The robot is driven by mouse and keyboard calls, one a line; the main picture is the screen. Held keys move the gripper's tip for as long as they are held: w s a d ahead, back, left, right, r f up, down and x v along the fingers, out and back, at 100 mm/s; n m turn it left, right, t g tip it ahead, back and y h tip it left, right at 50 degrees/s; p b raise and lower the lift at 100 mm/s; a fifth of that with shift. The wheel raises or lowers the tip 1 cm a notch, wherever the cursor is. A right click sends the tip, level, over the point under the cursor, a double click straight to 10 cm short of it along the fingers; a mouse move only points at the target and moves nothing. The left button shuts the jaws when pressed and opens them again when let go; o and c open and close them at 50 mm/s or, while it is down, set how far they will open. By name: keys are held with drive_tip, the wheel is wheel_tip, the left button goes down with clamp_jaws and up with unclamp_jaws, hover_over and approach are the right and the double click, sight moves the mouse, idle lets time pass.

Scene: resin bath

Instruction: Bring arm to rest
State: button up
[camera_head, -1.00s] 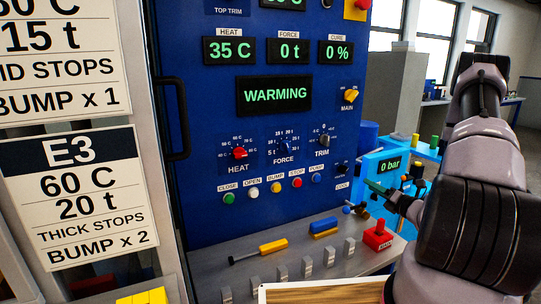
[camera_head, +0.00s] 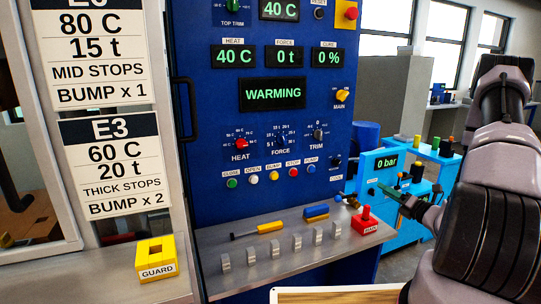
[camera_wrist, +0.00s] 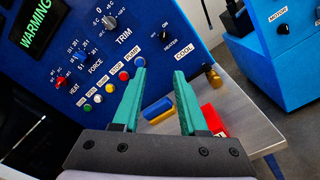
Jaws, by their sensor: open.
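My gripper (camera_wrist: 159,80) is open with nothing between its two teal fingers in the wrist view. In the head view my gripper (camera_head: 396,194) hangs at the end of my bent arm at the right, near the right side of the blue press panel (camera_head: 215,190). The fingers point toward the panel's lower right, above the grey shelf (camera_head: 262,262). Their gap from the panel is hard to judge. The panel's displays read 40 C, 0 t, 0 % and WARMING.
The shelf bears a red block (camera_head: 366,223), a blue-and-yellow block (camera_head: 316,212), a yellow-and-black tool (camera_head: 258,230) and several grey tabs. A yellow GUARD block (camera_head: 156,257) stands left. A blue pump unit (camera_head: 386,164) reading 0 bar stands behind my gripper. A wood-topped tray edge (camera_head: 335,297) shows below.

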drive_tip(key=a+r+n+g+y, duration=0.5)
drive_tip(key=a+r+n+y, duration=0.1)
drive_tip(key=a+r+n, duration=0.4)
drive_tip(key=s+a+r+n+g+h, duration=0.1)
drive_tip(key=s+a+r+n+g, duration=0.9)
drive_tip(key=s+r+n, duration=0.3)
drive_tip(key=s+d+r+n+t+h, duration=0.5)
drive_tip(key=s+r+n+h, duration=0.5)
drive_tip(key=n, duration=0.3)
drive_tip(key=shift+s+r+t, duration=0.35)
drive_tip(key=shift+s+t, duration=0.05)
drive_tip(key=shift+s, duration=0.1)
